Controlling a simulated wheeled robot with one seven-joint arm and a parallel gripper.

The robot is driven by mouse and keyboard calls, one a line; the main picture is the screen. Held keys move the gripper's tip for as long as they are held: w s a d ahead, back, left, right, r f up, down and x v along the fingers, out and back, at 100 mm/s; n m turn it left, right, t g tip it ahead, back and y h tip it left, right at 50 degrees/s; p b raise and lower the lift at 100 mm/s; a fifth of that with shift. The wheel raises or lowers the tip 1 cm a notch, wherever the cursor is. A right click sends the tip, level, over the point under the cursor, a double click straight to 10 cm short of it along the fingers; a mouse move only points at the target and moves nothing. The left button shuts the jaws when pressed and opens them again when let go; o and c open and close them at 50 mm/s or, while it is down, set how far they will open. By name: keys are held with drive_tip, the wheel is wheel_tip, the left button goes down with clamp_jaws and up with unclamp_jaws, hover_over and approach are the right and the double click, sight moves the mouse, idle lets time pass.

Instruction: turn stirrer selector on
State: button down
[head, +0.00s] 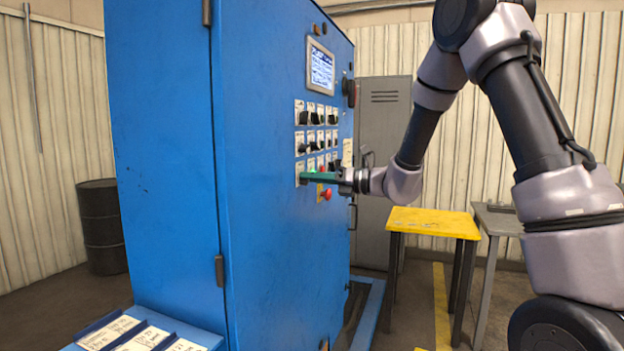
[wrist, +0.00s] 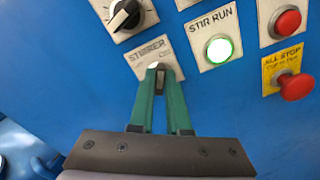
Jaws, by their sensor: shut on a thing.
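The stirrer selector (wrist: 160,77) is a small dark knob on a white plate labelled STIRRER, in the wrist view. My gripper (wrist: 161,72) has green fingers shut on this knob, which hide most of it, so its exact angle is hard to read. In the head view my gripper (head: 305,178) reaches the lower row of controls on the blue cabinet (head: 265,230). The STIR RUN lamp (wrist: 219,48), right of the selector, glows bright with a green rim.
A red ALL STOP button (wrist: 296,86) on a yellow plate sticks out at the right. Another black selector (wrist: 126,15) sits above left. A yellow table (head: 432,222) stands right of the cabinet. A screen (head: 320,67) is higher on the panel.

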drive_tip(key=c, duration=0.9)
unclamp_jaws()
drive_tip(key=v, duration=1)
drive_tip(key=shift+s+d, duration=0.15)
drive_tip(key=shift+d, duration=0.25)
